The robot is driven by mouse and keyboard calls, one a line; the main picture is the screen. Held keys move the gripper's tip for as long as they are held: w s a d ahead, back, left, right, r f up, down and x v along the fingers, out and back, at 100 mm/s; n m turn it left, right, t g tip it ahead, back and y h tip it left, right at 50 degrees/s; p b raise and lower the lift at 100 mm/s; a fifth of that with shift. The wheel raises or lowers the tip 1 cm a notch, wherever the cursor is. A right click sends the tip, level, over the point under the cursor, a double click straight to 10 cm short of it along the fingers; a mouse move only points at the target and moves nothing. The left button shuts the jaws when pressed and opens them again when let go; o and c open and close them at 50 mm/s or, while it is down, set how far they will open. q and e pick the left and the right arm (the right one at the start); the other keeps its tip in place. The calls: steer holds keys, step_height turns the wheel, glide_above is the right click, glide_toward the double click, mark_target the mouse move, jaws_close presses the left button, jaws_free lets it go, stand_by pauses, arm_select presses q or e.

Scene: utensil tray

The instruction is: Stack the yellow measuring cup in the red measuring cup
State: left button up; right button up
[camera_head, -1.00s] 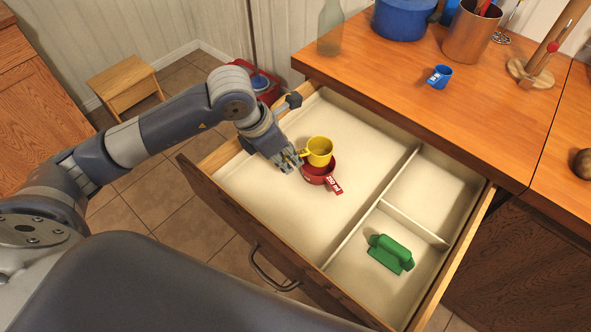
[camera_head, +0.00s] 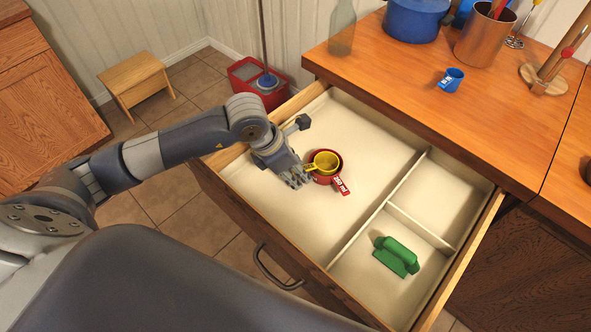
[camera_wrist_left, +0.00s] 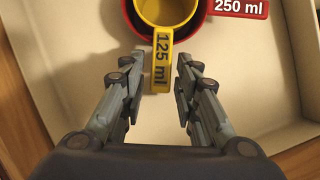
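The red measuring cup (camera_head: 339,178) sits in the large left compartment of the open drawer, its "250 ml" handle pointing down-right. The yellow measuring cup (camera_head: 325,160) is inside the red cup, its rim showing within the red rim. In the left wrist view the yellow cup's "125 ml" handle (camera_wrist_left: 161,62) points toward my left gripper (camera_wrist_left: 157,70), and the red cup (camera_wrist_left: 198,24) surrounds the yellow bowl. The left gripper's fingers are spread on both sides of the yellow handle, with gaps. The left gripper (camera_head: 303,176) also shows beside the cups in the head view. My right gripper is not in view.
The drawer (camera_head: 285,222) has dividers at the right, and a green object (camera_head: 396,256) lies in the front right compartment. A small blue cup (camera_head: 451,80), a blue pot (camera_head: 414,20) and a copper container (camera_head: 484,38) stand on the counter. The drawer floor around the cups is mostly clear.

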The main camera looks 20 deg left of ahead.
arm_select(q)
steer(key=shift+r, duration=0.15)
steer(key=shift+r+p, duration=0.2)
steer(key=shift+p, duration=0.15)
steer(key=v, duration=1.2)
steer(key=shift+b, duration=0.4)
steer(key=shift+f, duration=0.15)
